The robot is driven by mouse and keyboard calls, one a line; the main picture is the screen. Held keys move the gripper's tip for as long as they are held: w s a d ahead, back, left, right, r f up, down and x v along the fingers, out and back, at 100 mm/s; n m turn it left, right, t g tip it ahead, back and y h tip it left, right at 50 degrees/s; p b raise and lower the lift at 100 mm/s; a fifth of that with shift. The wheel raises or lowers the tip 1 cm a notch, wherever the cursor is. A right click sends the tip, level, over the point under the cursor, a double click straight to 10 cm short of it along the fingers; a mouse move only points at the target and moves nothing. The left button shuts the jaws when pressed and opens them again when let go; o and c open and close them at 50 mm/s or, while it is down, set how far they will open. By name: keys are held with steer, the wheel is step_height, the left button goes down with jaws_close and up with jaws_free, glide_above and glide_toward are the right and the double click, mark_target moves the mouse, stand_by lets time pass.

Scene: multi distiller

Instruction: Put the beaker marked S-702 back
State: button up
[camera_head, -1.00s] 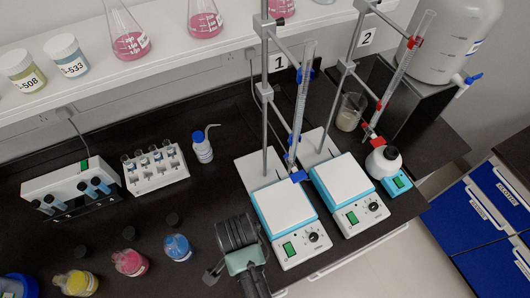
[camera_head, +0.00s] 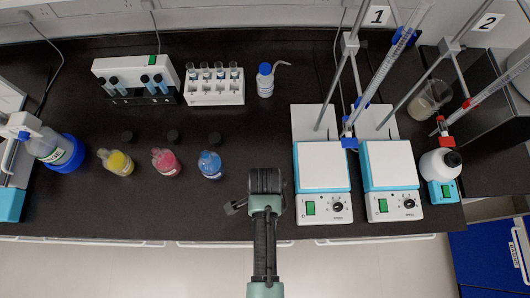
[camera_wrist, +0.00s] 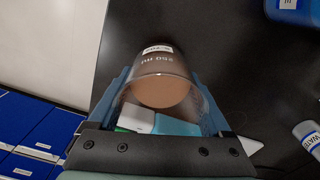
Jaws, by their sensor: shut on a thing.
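My gripper (camera_head: 265,182) is over the front of the black bench, left of the first hotplate. In the wrist view its blue fingers are shut on a clear beaker (camera_wrist: 163,68), one on each side. The beaker has a white label and volume print, both upside down in that view; the label is too small to read surely. A brown round area shows within the beaker. The held beaker is hidden behind my gripper in the head view. Another beaker (camera_head: 429,98) with pale contents stands at the back right, beside the second burette stand.
Two hotplates (camera_head: 322,166) (camera_head: 389,166) with burette stands are to the right. Yellow (camera_head: 118,163), pink (camera_head: 165,162) and blue (camera_head: 210,165) bottles stand left. Behind are a tube rack (camera_head: 215,88) and a wash bottle (camera_head: 265,80). Bare bench (camera_head: 250,130) lies behind my gripper.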

steer(key=shift+f, duration=1.35)
steer(key=shift+f, duration=0.1)
steer(key=shift+f, duration=0.15)
steer(key=o, duration=1.5)
steer(key=shift+c, duration=0.2)
